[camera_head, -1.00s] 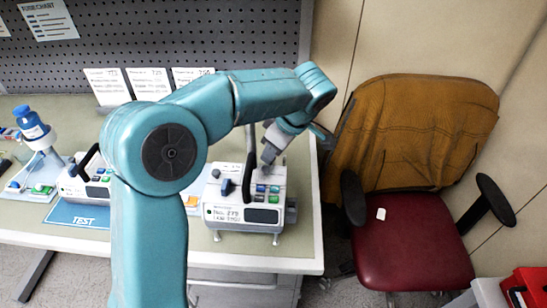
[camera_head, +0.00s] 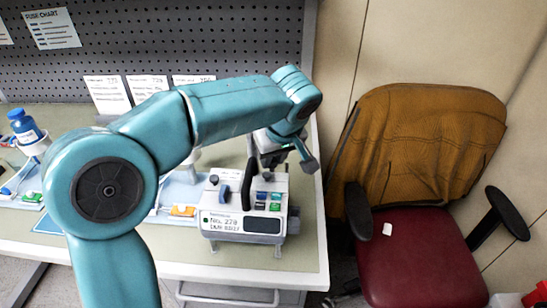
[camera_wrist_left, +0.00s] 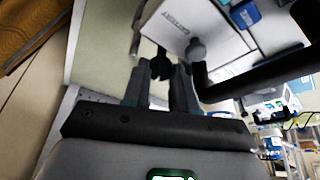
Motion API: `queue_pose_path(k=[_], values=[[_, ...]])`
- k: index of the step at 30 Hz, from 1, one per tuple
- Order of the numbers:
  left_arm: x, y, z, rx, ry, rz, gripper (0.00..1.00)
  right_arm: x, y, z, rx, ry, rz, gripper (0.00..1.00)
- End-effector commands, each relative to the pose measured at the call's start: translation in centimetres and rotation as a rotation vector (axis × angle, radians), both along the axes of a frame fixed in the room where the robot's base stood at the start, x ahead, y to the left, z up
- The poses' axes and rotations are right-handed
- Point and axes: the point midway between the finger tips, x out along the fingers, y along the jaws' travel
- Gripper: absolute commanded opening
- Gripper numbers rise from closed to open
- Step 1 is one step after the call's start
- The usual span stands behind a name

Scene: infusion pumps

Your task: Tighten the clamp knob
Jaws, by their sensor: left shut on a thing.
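The white infusion pump (camera_head: 242,225) labelled No. 278 stands on the bench, with a black handle (camera_head: 249,185) and coloured buttons on top. My left gripper (camera_head: 272,168) points down at the pump's rear, behind the buttons. In the left wrist view, the left gripper (camera_wrist_left: 160,82) is shut on a dark clamp knob (camera_wrist_left: 161,62) beside the white pump body (camera_wrist_left: 192,25). The fingers cover part of the knob. The black handle (camera_wrist_left: 255,80) runs close to the right of the fingers. My right gripper is not in view.
Label cards (camera_head: 108,93) lean on the pegboard (camera_head: 200,40). A brown-backed chair (camera_head: 425,150) stands right of the bench edge. Some bench front is clear.

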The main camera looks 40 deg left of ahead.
Motion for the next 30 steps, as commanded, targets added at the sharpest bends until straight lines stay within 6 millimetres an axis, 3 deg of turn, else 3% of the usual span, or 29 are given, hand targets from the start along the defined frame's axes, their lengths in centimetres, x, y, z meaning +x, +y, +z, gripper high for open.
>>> queue_pose_path(k=[12,13,14,30], values=[[0.02,0.03,0.15,-0.001,-0.003,-0.006,0.0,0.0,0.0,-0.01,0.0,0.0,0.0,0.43],[0.02,0.03,0.15,-0.001,-0.003,-0.005,0.33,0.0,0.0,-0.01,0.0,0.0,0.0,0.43],[0.02,0.03,0.15,-0.001,-0.003,-0.005,0.38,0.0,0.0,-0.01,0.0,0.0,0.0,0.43],[0.04,-0.03,0.18,0.001,0.003,0.042,0.38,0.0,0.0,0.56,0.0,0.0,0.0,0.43]])
